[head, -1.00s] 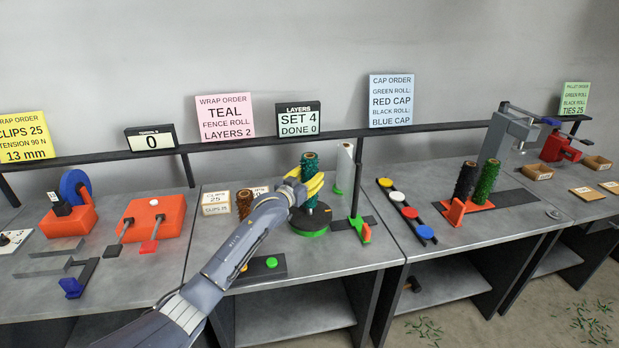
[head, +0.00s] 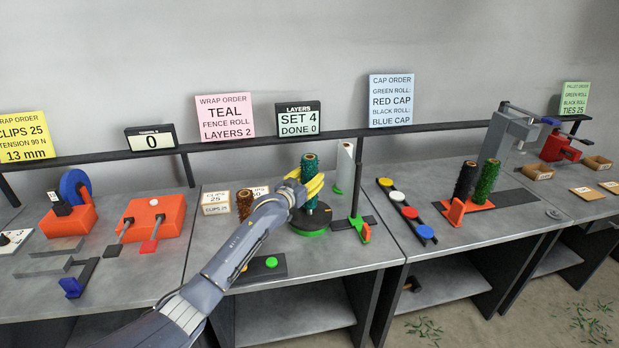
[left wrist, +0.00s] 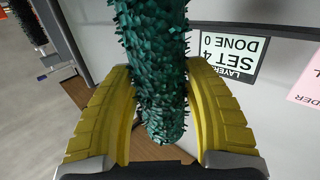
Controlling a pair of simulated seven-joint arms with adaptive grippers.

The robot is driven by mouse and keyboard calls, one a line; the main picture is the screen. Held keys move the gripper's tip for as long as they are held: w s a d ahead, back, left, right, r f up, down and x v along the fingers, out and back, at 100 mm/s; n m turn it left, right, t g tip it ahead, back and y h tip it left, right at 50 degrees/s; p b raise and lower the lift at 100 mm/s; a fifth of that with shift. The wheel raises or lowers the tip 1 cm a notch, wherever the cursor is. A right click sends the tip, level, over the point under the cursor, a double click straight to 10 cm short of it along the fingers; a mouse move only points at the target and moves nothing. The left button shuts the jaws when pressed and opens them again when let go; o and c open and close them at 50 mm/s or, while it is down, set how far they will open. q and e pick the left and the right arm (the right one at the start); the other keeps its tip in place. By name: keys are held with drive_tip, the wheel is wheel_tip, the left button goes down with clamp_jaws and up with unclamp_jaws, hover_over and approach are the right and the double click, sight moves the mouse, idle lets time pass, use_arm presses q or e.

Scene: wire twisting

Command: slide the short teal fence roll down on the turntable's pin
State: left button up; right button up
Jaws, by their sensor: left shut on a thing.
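The teal fence roll (head: 309,168) stands upright over the black turntable with a green base (head: 311,232). My left gripper (head: 314,187) is shut on the roll, its yellow fingers around the roll's middle. In the left wrist view the teal roll (left wrist: 158,70) runs between both yellow fingers (left wrist: 160,110), which press on its sides. The turntable's pin is hidden, and I cannot tell how far down the roll sits on it. My right gripper is not in view.
A brown roll (head: 245,204) stands left of the turntable. A stand with a white film roll (head: 344,166) is close on the right. A panel with a green button (head: 271,263) lies in front. Caps (head: 410,212) and two upright rolls (head: 487,181) are on the right table.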

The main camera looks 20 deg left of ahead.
use_arm(q)
drive_tip(key=shift+f, duration=1.75)
drive_tip(key=o, duration=1.3)
drive_tip(key=shift+s, duration=0.15)
drive_tip(key=v, duration=1.1)
drive_tip(key=shift+s, duration=0.35)
drive_tip(key=shift+a, duration=0.1)
